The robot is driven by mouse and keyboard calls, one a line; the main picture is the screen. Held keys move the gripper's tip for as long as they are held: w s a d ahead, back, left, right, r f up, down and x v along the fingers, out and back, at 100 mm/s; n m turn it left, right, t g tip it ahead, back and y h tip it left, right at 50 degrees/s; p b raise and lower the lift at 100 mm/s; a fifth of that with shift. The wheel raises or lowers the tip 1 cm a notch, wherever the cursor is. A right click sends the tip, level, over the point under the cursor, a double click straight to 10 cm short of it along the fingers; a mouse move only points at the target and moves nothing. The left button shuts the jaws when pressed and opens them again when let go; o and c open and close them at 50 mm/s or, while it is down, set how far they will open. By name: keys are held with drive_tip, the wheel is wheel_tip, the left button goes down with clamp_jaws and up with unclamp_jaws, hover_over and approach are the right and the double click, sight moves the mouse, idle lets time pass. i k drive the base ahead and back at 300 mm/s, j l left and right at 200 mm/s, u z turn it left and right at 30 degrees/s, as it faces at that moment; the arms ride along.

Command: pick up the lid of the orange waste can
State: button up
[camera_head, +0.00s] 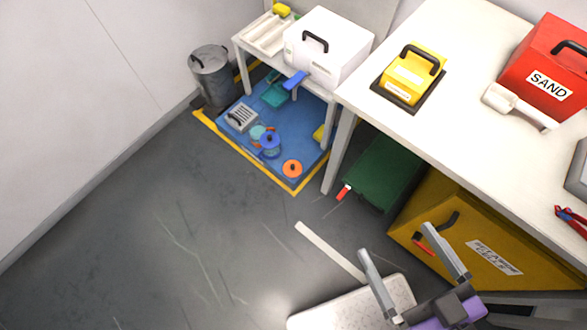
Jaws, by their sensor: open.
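A small round orange thing (292,168) with a dark knob in its middle is on the blue mat, near the mat's front corner. It looks like the lid of the orange waste can seen from above; I cannot make out a can body under it. My gripper (395,241) is in the lower right of the picture, its two grey fingers wide apart with nothing between them. It is apart from the orange thing, to its lower right.
The blue mat (229,133) also holds blue and teal items (269,144) and a grey basket (241,118). A grey bin (212,76) stands behind. A white table (464,90), a green case (382,172) and a yellow cabinet (460,215) flank the right. Floor at left is clear.

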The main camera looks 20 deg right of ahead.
sight(291, 168)
drive_tip(key=i+j, duration=0.3)
drive_tip(key=i+j+z, duration=0.1)
drive_tip(key=i+j, duration=0.2)
drive_tip(key=i+j+z, duration=0.1)
drive_tip(key=i+j, duration=0.15)
drive_tip(key=j, duration=0.25)
drive_tip(key=i+j, duration=0.3)
drive_tip(key=i+j+z, duration=0.1)
drive_tip(key=i+j, duration=0.15)
drive_tip(key=j, duration=0.25)
drive_tip(key=i+j, duration=0.25)
drive_tip(key=j, duration=0.15)
drive_tip(key=z, duration=0.05)
